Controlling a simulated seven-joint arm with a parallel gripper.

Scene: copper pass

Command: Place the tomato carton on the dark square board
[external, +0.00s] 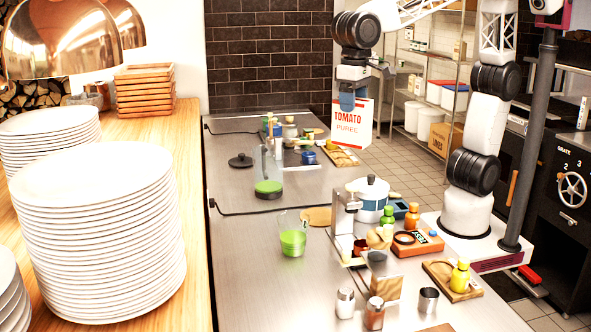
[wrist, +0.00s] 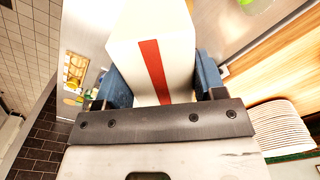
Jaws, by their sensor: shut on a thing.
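The tomato carton (external: 352,124) is white with red "TOMATO PUREE" lettering. It hangs upright from my gripper (external: 348,101), high above the steel counter in the external view. In the wrist view the carton (wrist: 173,45) shows a white body with a red stripe. The blue fingers of my gripper (wrist: 162,84) close on its two sides. I cannot clearly pick out a dark square board in either view.
A steel counter (external: 240,262) holds a white pot (external: 370,200), a green cup (external: 293,240), a dark round lid (external: 241,160), bottles and shakers. Plate stacks (external: 100,230) stand on the wooden counter at left. Bare steel lies left of the green cup.

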